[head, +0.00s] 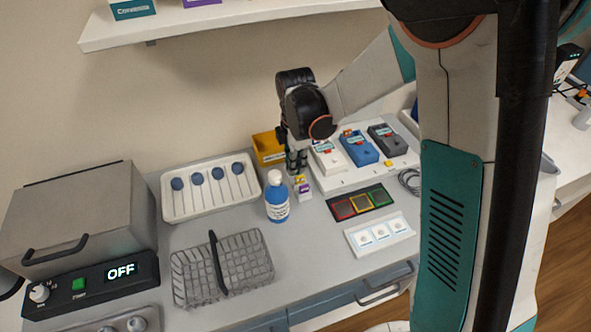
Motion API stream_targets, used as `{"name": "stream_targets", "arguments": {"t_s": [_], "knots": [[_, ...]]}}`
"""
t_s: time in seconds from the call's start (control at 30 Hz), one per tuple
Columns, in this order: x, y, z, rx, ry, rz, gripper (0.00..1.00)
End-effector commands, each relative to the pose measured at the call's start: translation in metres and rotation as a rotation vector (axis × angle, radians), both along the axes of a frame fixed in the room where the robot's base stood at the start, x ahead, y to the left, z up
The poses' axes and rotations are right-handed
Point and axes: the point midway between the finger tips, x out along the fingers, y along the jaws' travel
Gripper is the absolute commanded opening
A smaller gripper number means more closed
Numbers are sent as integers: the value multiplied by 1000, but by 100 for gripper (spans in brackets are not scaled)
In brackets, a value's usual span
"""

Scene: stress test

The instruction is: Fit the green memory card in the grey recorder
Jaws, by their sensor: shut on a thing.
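My gripper (297,165) points down near the middle of the table, left of the white recorder. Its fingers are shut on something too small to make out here. Just below the fingertips is a small purple, white and yellow item (302,188); I cannot tell whether they touch. The dark grey recorder (387,139) stands right of the gripper, at the right end of a row on a pale board. Its slot is not clear from here. No green card is clearly visible; the dark tray (341,210) has red, yellow and green-edged squares.
A white recorder (327,158) and a blue recorder (360,149) stand between my gripper and the grey one. A blue bottle (277,203) stands close to the gripper's left. A yellow bin (267,148) is behind. A wire basket (190,285) and white switch panel (380,236) lie in front.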

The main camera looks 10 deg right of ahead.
Motion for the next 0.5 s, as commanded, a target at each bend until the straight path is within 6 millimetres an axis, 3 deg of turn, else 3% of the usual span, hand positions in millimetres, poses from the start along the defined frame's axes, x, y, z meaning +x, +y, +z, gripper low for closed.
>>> {"name": "stream_targets", "arguments": {"t_s": [0.17, 0.5], "knots": [[0, 0, 8, 0, 0, 0, 0], [0, 0, 61, 0, 0, 0, 0]]}}
